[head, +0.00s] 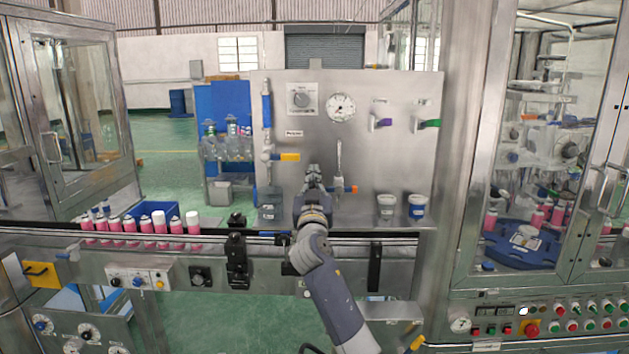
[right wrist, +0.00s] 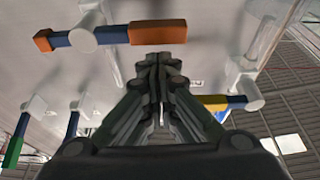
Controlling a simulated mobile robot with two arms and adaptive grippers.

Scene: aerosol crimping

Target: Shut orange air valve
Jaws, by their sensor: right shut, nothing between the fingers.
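The orange air valve (head: 353,189) is on the upright steel panel, with a blue and orange handle lying level. In the right wrist view its orange handle end (right wrist: 158,32) lies across the top, just beyond my fingertips. My right gripper (head: 314,172) is shut and empty in front of the panel, just left of the valve, and partly hides the handle in the head view. In the right wrist view the closed fingers (right wrist: 160,62) point at the handle; I cannot tell whether they touch it. My left gripper is not in view.
A yellow-handled valve (head: 290,157) is close on the left. Purple (head: 382,122) and green (head: 430,124) valves are at upper right. Two cups, one a blue-labelled cup (head: 417,207), stand right of my arm. Pink cans (head: 146,224) line the conveyor at left.

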